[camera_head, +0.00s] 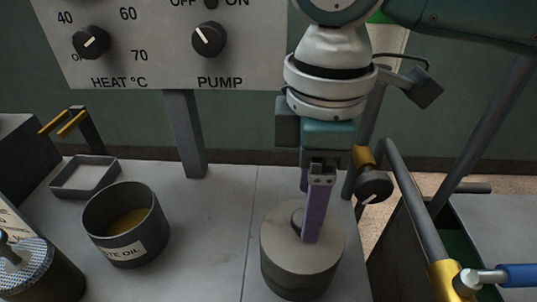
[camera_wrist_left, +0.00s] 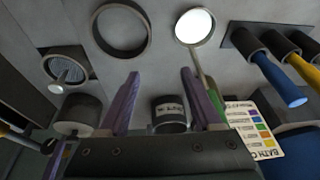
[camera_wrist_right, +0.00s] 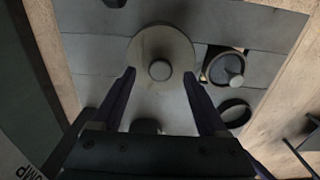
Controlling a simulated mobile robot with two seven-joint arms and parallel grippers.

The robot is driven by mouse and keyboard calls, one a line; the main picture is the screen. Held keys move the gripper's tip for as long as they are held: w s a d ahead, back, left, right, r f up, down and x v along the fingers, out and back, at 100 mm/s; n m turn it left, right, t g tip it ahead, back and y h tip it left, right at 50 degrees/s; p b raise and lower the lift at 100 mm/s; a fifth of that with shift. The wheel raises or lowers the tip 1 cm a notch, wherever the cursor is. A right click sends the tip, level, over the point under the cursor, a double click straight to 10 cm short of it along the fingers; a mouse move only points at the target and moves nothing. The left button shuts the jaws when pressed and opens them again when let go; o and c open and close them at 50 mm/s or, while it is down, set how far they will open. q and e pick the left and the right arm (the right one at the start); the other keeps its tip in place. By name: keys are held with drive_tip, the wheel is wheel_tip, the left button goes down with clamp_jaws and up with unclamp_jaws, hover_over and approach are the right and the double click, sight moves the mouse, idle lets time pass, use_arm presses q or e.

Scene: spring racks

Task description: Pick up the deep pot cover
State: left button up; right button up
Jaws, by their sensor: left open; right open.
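The deep pot cover (camera_head: 277,237) is a grey round lid with a small knob, on a deep grey pot (camera_head: 290,277) on the bench. The right wrist view shows this round cover (camera_wrist_right: 178,42) from above, with its knob (camera_wrist_right: 160,69) in the middle. My right gripper (camera_head: 312,236) points down over the cover, open, its purple fingers on either side of the knob in the right wrist view (camera_wrist_right: 159,74); I cannot tell whether they touch it. My left gripper (camera_wrist_left: 162,103) is open and empty in the left wrist view, and outside the head view.
A grey pot labelled as oil (camera_head: 125,251) stands left of the covered pot. A shallow square tray (camera_head: 84,190) lies behind it, and a mesh-topped jar (camera_head: 45,277) is at the front left. A control panel post (camera_head: 186,140) rises behind. A thick pipe (camera_head: 415,200) stands close on the right.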

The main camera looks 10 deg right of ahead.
sight(301, 244)
drive_tip(key=shift+a+f, duration=0.1)
drive_tip(key=shift+f, duration=1.45)
clamp_jaws()
